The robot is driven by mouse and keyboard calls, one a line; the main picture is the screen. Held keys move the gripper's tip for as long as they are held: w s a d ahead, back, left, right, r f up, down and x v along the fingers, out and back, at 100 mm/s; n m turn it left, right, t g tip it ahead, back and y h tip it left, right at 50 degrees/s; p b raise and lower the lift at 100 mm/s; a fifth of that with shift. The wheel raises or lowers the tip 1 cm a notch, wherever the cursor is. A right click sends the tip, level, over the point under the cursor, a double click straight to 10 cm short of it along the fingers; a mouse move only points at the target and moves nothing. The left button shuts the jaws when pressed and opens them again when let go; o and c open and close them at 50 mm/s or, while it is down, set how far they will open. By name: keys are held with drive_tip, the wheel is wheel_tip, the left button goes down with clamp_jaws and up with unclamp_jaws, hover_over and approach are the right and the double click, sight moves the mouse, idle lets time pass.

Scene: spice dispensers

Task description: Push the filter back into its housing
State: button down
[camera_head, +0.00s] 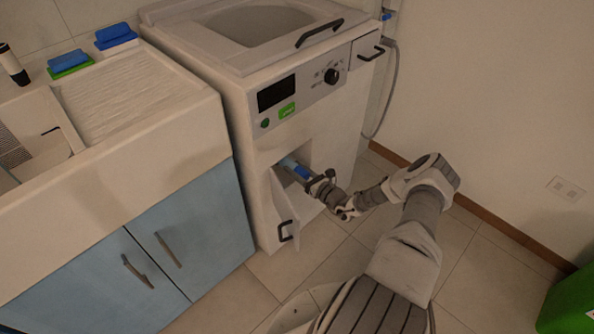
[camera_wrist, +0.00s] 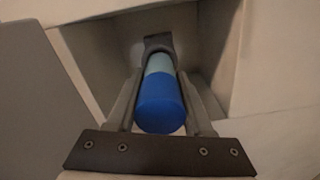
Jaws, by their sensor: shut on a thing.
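The filter (camera_wrist: 161,97) is a cylinder with a dark blue near end and a light blue far part. In the wrist view it lies between the two fingers of my gripper (camera_wrist: 160,105), which is shut on it. The housing (camera_wrist: 208,42) is a box-shaped recess in the front of the white washing machine, and the filter points into it. A grey fitting (camera_wrist: 158,42) shows at the filter's far end; I cannot tell how deep the filter sits. In the head view the filter (camera_head: 295,168) shows at the recess opening, with my gripper (camera_head: 312,181) at its near end.
A small hatch door (camera_head: 284,208) with a black handle stands open on the left of the recess. The washing machine (camera_head: 316,126) stands between a blue-fronted sink cabinet (camera_head: 160,240) and the wall.

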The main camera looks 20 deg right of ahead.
sight(287, 163)
drive_tip(key=shift+b+x, duration=0.9)
drive_tip(key=shift+x, duration=1.25)
drive_tip(key=shift+c, duration=1.1)
unclamp_jaws()
drive_tip(key=p+v, duration=0.4)
drive_tip(key=v, duration=1.3)
drive_tip(key=shift+s, duration=0.2)
drive_tip(key=shift+c, duration=0.3)
